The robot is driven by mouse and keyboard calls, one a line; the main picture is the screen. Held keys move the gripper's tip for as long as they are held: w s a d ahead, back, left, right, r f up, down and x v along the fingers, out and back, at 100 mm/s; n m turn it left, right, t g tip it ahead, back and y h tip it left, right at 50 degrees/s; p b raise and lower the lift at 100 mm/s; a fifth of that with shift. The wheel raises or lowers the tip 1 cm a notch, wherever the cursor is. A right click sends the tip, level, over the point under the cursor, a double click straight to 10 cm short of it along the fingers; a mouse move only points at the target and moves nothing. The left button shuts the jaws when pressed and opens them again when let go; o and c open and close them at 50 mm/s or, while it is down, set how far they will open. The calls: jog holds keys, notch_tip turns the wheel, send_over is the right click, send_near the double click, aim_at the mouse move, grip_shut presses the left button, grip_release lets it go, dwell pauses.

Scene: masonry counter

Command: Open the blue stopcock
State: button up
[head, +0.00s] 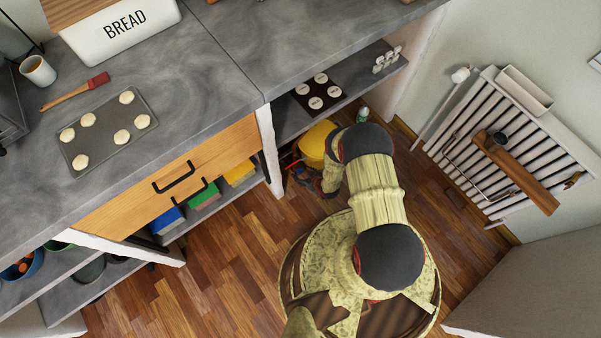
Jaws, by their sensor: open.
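My gripper (303,178) is low under the counter, beside a yellow bucket (313,146). It is small and partly hidden by my own arm; it is open, and I see nothing held in it. Small red and bluish parts show close to the gripper, below and left of the bucket. I cannot make out the blue stopcock for certain among them, nor whether the gripper touches anything there.
The grey counter (205,62) carries a tray (103,128) of dough pieces, a brush (75,92), a mug (38,70) and a bread box (120,38). A wooden drawer (170,180) is beneath. A slatted wall rack (480,130) stands right. Wooden floor (170,295) is clear at lower left.

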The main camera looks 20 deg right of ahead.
aim_at(300, 172)
jog(key=shift+b+x, duration=0.7)
jog(key=shift+x, duration=1.35)
jog(key=shift+c, duration=0.2)
jog(key=c, duration=1.1)
jog(key=shift+c, duration=0.2)
